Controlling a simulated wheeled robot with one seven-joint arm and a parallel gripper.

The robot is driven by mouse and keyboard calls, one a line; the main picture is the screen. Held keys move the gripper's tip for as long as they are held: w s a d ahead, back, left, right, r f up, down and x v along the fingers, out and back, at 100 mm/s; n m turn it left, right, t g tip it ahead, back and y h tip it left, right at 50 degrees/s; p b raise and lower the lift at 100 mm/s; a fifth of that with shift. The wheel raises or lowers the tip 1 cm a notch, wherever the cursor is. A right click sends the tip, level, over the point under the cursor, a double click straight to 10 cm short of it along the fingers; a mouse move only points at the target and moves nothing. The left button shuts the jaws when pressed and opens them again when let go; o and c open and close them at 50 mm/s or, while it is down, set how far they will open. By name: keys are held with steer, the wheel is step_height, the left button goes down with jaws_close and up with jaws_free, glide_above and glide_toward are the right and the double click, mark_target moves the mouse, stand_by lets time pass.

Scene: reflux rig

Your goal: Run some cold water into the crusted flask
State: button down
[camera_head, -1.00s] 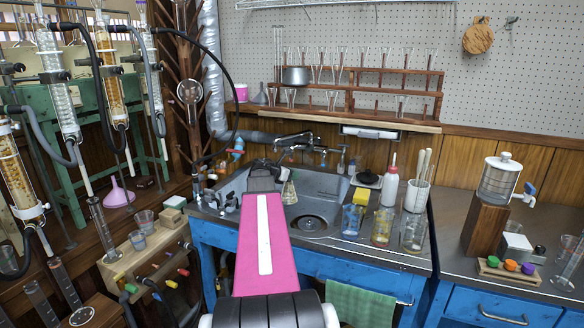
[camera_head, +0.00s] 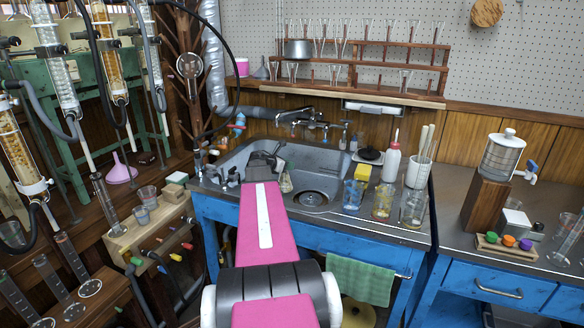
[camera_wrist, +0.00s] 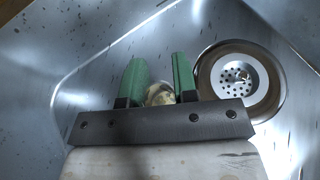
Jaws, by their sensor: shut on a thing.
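My gripper (camera_wrist: 160,85) has green fingers and is shut on a small rounded glass flask with a pale yellowish crust (camera_wrist: 159,94). Only part of the flask shows between the fingers. In the head view the flask (camera_head: 286,183) is a small pale shape beside my dark gripper (camera_head: 270,165), inside the grey metal sink (camera_head: 335,165). The round drain (camera_wrist: 238,78) lies just right of the fingers in the wrist view. The dark faucet (camera_head: 295,113) stands at the back of the sink, behind my gripper. I see no running water.
Glasses with brushes and tools (camera_head: 382,200) stand on the sink's right edge, near a yellow sponge (camera_head: 362,173) and a white bottle (camera_head: 391,162). A wooden glassware rack (camera_head: 365,75) hangs above. A wooden box (camera_head: 150,222) with coloured knobs stands left.

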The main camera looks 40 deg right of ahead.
steer(key=shift+w+d+f, duration=0.1)
steer(key=shift+w+f, duration=0.05)
steer(key=shift+w, duration=0.75)
steer(key=shift+w+f, duration=0.2)
steer(key=shift+w, duration=0.7)
steer(key=shift+w+d+f, duration=0.1)
steer(key=shift+w+f, duration=0.05)
steer(key=shift+w, duration=0.75)
steer(key=shift+f, duration=0.2)
steer(key=c, duration=0.8)
jaws_free()
steer(key=w+a+r, duration=0.2)
steer(key=a+r, duration=0.9)
steer(key=shift+a, duration=0.3)
